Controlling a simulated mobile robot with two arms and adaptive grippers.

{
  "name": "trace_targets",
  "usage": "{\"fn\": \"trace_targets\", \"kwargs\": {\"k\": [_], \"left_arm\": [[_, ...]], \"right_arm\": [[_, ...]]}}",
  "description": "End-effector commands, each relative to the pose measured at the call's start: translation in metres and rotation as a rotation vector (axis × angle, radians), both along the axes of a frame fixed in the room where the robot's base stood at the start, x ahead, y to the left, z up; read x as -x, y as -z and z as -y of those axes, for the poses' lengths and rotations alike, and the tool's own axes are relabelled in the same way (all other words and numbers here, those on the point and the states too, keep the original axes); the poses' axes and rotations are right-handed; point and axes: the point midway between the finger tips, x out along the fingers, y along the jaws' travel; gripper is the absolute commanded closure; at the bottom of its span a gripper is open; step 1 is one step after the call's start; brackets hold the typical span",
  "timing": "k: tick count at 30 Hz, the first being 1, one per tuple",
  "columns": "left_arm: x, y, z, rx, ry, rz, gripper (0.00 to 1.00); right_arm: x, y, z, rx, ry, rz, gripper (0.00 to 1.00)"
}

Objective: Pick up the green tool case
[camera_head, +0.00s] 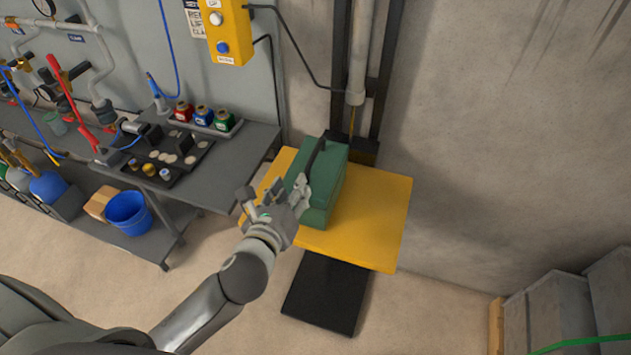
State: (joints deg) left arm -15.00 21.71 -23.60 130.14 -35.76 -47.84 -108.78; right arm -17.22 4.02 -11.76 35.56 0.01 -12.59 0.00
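The green tool case (325,190) stands on a yellow platform (375,225) against the wall. Its black handle (314,157) runs along the top. My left gripper (275,190) is at the left, near side of the case, with its fingers spread apart and nothing seen between them. One finger overlaps the case just below the near end of the handle; I cannot tell whether it touches. The gripper hides part of the case's left side and the platform's left part. My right gripper is not in view.
A grey workbench (222,170) with trays and small bottles stands left of the platform. A blue bucket (128,212) sits below it. A yellow control box (222,32) hangs above. A black plate (325,292) lies below the platform's front. Grey crates (565,310) stand at lower right.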

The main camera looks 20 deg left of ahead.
Motion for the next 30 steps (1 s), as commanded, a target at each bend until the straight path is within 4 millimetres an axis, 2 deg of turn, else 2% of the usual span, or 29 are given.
{"fn": "trace_targets", "kwargs": {"k": [3,9,18,25,30], "left_arm": [[-0.009,-0.013,0.01,-0.206,0.091,0.066,0.62],[-0.019,-0.022,0.019,-0.375,0.157,0.119,0.62],[-0.061,-0.016,0.02,-0.384,0.16,0.122,0.62],[-0.076,-0.013,0.02,-0.383,0.16,0.12,0.62],[-0.099,-0.009,0.016,-0.381,0.158,0.119,0.62]], "right_arm": [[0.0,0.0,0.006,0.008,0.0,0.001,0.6],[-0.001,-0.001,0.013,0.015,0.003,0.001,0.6],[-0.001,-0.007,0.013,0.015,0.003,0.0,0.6],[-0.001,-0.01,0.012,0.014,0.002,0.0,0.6],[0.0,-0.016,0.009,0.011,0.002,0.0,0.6]]}}
